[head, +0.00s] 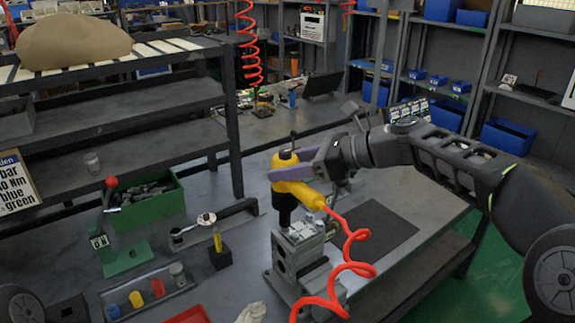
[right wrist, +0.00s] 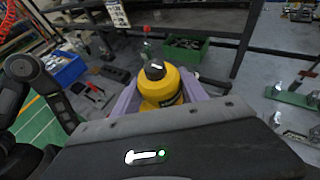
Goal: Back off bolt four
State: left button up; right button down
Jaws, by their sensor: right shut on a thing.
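My right gripper (head: 284,174) has its purple fingers closed around the yellow power wrench (head: 294,190). The wrench stands upright, and a red coiled hose (head: 358,236) trails from its handle. Its dark socket (head: 284,212) points down at the back left of the grey metal valve block (head: 288,262). I cannot tell whether the socket sits on a bolt; bolt four cannot be made out. In the right wrist view the yellow wrench (right wrist: 162,90) sits between the purple fingers (right wrist: 160,98). My left gripper is not in view.
A green bin (head: 148,208), a red-knobbed lever press (head: 126,255) and a tray of coloured pieces (head: 148,297) are left of the block. A torque wrench (head: 215,222) lies behind. A dark mat (head: 372,232) leaves flat room to the right. Shelving (head: 130,105) stands behind.

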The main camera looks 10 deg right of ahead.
jog(key=shift+f+b, duration=0.45)
jog(key=shift+f, duration=0.2)
jog(key=shift+r+p, duration=0.1)
jog(key=shift+p, duration=0.25)
dwell(0.8)
jog(key=shift+s+f, duration=0.1)
jog(key=shift+f, duration=0.5)
dwell(1.6)
jog(key=shift+p, duration=0.65)
dwell(1.5)
jog(key=shift+r, duration=0.1)
jog(key=shift+r+p, duration=0.5)
jog(key=shift+p, duration=0.3)
